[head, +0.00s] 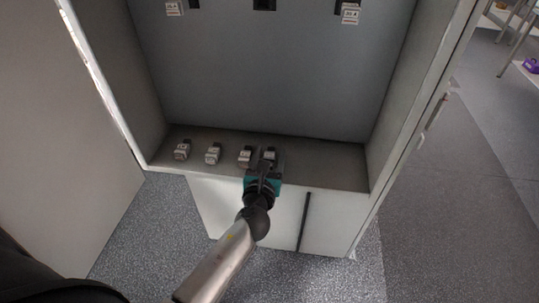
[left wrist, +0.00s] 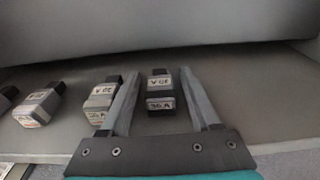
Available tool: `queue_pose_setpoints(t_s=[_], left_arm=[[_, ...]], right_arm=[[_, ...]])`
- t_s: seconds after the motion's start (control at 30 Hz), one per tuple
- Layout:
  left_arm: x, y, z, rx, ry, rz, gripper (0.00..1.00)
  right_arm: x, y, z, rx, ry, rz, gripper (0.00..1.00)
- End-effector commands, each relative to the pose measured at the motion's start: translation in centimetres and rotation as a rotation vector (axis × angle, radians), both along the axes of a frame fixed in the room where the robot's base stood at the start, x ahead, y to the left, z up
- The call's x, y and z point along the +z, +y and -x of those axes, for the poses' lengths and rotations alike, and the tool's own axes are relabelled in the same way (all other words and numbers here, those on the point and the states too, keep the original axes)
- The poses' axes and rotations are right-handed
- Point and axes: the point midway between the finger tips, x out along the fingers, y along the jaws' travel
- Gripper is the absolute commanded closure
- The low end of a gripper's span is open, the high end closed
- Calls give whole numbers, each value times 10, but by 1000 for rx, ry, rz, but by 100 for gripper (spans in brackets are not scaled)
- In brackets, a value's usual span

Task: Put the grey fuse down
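A grey fuse (left wrist: 160,92) with a label reading 30 A stands on the cabinet's bottom shelf, at the right end of a row. It also shows in the head view (head: 270,154), partly hidden by my gripper. My left gripper (head: 265,160) is open. In the left wrist view its two fingers stand on either side of this fuse, with a gap on each side. The fuse appears to rest on the shelf. Another grey fuse (left wrist: 102,98) stands just outside the left finger. My right gripper is in neither view.
More fuses (head: 182,150) (head: 213,154) stand to the left on the shelf (head: 315,165). Higher up, fuses (head: 174,8) (head: 350,14) sit on the back wall, with a dark holder (head: 264,4) between them. Cabinet side walls bound the space. The shelf's right part is clear.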

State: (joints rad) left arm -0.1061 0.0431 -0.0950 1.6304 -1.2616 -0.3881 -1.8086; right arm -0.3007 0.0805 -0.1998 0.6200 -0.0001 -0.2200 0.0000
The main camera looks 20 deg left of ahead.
Motion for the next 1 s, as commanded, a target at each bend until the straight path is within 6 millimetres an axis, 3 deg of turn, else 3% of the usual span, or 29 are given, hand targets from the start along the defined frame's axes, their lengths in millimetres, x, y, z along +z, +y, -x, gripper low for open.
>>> queue_pose_setpoints(t_s=[0.37,1.0], left_arm=[[5,0,2,0,1,0,36],[17,-29,99,-1,2,2,36]], right_arm=[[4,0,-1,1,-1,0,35],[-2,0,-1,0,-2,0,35]])
